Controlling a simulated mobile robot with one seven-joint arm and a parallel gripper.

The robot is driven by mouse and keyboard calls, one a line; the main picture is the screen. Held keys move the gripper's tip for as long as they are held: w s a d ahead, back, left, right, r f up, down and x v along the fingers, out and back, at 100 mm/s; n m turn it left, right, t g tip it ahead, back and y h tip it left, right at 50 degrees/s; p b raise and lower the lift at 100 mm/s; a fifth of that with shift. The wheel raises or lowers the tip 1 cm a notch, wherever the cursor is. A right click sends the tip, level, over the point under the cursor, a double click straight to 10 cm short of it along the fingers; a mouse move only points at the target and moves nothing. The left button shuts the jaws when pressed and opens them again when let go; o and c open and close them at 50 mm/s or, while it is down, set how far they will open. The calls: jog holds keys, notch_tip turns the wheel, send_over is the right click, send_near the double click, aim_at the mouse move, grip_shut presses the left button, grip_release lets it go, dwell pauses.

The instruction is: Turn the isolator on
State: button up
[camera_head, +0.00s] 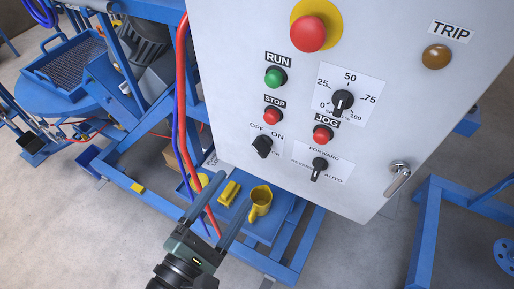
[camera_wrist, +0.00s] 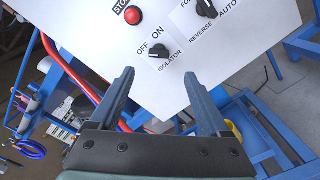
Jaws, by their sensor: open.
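The isolator is a black rotary knob (camera_head: 262,146) on the lower left of the grey-white control panel (camera_head: 230,60), with OFF and ON printed above it. It also shows in the wrist view (camera_wrist: 158,51), above and between my fingertips. Which mark the knob points to is hard to tell. My gripper (camera_head: 236,187) is open and empty, below and apart from the knob in the head view. In the wrist view both fingers of my gripper (camera_wrist: 158,62) reach toward the panel, one on each side of the knob's line. Nothing hides the knob.
Close to the isolator are a red STOP button (camera_head: 273,116), a green RUN button (camera_head: 276,77), a JOG button (camera_head: 323,134) and a FORWARD/REVERSE selector (camera_head: 319,168). A red hose (camera_head: 181,100) runs left of the panel.

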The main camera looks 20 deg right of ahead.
aim_at(258, 153)
jog(key=p+x, duration=0.2)
jog(key=x, duration=0.8)
jog(key=shift+w+p, duration=0.2)
jog(key=shift+p, duration=0.2)
grip_shut()
